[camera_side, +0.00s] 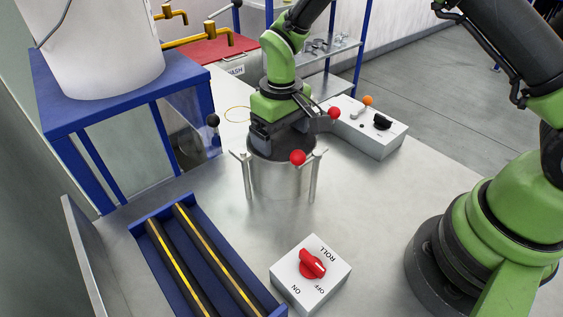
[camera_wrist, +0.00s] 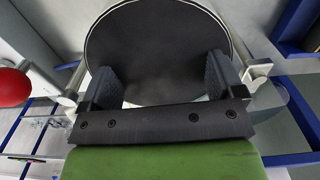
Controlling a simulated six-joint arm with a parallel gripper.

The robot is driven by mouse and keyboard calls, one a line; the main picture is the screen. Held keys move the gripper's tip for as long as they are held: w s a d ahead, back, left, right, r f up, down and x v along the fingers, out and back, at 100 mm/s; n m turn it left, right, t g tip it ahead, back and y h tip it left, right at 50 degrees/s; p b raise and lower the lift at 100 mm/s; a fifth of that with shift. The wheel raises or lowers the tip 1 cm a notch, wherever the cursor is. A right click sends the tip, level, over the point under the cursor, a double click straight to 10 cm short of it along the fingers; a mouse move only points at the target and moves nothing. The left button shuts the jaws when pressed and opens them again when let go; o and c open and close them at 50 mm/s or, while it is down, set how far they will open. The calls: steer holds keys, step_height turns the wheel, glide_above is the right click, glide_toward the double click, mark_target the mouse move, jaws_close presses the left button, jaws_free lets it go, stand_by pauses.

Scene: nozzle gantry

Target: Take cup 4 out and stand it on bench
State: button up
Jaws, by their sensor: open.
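I cannot pick out a cup marked 4 in either view. A metal cylinder (camera_side: 282,182) with upright posts at its sides stands on the grey bench (camera_side: 385,205) in the side view. My gripper (camera_side: 266,140) points down at the cylinder's dark top, and partly hides it. In the wrist view my gripper (camera_wrist: 163,72) has its two fingers well apart, with nothing clearly held between them. Beyond and below them is a wide dark disc (camera_wrist: 155,45) with a thin pale rim. I cannot tell whether the fingers touch it.
Red knobs (camera_side: 298,157) stick up close around my gripper. A white box with a red dial (camera_side: 312,264), a blue roller tray (camera_side: 160,215) and another switch box (camera_side: 385,140) stand nearby. A blue stand with a white bucket (camera_side: 100,45) is at left.

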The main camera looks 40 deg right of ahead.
mark_target(281, 147)
step_height(281, 147, down, 3)
steer(key=shift+d+f, duration=0.1)
steer(key=shift+f, duration=0.1)
steer(key=shift+c, duration=0.4)
steer(key=c, duration=1)
steer(key=shift+w+r, duration=0.1)
